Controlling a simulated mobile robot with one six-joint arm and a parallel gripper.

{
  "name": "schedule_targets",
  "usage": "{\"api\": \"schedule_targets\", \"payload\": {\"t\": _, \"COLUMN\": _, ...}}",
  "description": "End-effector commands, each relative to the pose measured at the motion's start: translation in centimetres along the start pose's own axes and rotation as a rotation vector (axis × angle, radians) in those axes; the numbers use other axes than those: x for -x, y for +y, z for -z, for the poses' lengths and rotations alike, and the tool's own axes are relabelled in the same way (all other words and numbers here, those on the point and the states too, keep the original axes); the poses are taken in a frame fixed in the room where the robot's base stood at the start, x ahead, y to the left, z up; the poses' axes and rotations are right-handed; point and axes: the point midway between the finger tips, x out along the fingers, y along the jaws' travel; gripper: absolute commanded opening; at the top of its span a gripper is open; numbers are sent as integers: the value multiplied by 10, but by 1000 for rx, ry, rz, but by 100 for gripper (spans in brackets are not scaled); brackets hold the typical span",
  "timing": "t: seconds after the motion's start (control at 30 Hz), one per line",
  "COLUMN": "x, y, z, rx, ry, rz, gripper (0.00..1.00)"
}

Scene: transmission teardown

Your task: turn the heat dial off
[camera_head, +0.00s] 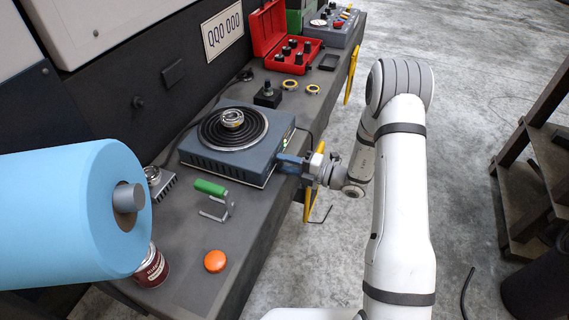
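A grey-blue hot plate (212,158) stands on the bench, with a dark round heating coil (209,133) on top. A metal bearing-like ring (232,118) sits on the middle of the coil. My gripper (284,162) is at the right side of the hot plate, reaching in from the right, with its fingers close to or against that side. I cannot make out the heat dial; that part of the housing is covered by my gripper. Whether the fingers are open or shut is too small and hidden to tell.
Near the plate are a green-handled tool (210,188), an orange cap (215,261), a red-brown can (152,268) and a large blue roll (60,215). An open red case (268,30) and yellow rings (289,84) lie farther back. The floor to the right is mostly open.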

Motion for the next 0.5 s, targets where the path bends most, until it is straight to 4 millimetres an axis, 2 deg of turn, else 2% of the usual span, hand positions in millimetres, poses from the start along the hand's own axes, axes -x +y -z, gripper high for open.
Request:
{"api": "schedule_targets", "payload": {"t": 0.03, "x": 0, "y": 0, "z": 0, "rx": 0, "ry": 0, "rz": 0, "gripper": 19}}
{"api": "schedule_targets", "payload": {"t": 0.17, "x": 0, "y": 0, "z": 0, "rx": 0, "ry": 0, "rz": 1, "gripper": 9}}
{"api": "schedule_targets", "payload": {"t": 0.2, "x": -10, "y": 0, "z": 6, "rx": 0, "ry": 11, "rz": 1, "gripper": 7}}
{"api": "schedule_targets", "payload": {"t": 0.5, "x": -2, "y": 0, "z": 2, "rx": 5, "ry": 6, "rz": 1, "gripper": 7}}
